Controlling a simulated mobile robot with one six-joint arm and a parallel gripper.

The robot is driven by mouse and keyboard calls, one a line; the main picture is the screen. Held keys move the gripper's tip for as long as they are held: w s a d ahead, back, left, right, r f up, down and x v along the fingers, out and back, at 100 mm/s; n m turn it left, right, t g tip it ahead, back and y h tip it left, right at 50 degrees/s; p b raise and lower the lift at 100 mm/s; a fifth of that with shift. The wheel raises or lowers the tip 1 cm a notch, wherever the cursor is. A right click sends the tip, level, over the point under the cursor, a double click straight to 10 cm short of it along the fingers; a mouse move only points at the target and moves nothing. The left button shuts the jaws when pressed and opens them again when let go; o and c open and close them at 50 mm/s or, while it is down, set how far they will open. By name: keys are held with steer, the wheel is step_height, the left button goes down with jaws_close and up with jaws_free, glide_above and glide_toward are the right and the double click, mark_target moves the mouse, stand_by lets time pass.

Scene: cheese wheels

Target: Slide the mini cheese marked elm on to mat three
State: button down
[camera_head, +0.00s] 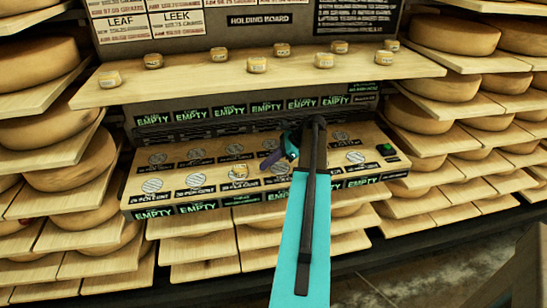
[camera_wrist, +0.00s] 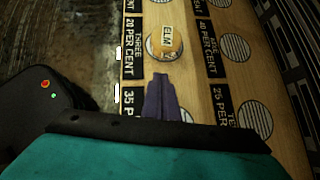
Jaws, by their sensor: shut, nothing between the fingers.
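The mini cheese marked elm (camera_wrist: 172,42) is a small yellow wheel with a pale label on top. It lies on a hatched round mat (camera_wrist: 149,46) beside the plate reading three, 20 per cent (camera_wrist: 132,48), and covers much of it. The cheese seems a little off the mat's centre, to the right in the wrist view. In the head view the cheese (camera_head: 239,171) sits in the board's front row. My gripper (camera_head: 268,163) is just right of it there. Its purple fingers (camera_wrist: 163,78) are shut, empty, and point at the cheese across a small gap.
The sloping wooden board (camera_head: 120,195) carries two rows of hatched mats with black plates. A green button (camera_head: 386,149) is at its right end. Several other mini cheeses stand on the shelf above (camera_head: 200,75). Racks of large cheese wheels (camera_head: 75,165) flank both sides.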

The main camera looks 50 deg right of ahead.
mark_target(246, 167)
steer(key=shift+w+a+f+p, duration=0.15)
steer(key=shift+w+a+p, duration=0.25)
steer(key=shift+w+a, duration=1.15)
steer(key=shift+w+d, duration=0.1)
steer(key=shift+d, duration=0.05)
steer(key=shift+w+a+p, duration=0.3)
steer(key=shift+w+p, duration=0.05)
steer(key=shift+p, duration=0.05)
steer(key=shift+w+a, duration=0.4)
steer(key=shift+w, duration=0.1)
steer(key=shift+s+d+p, duration=0.1)
steer(key=shift+p, duration=0.2)
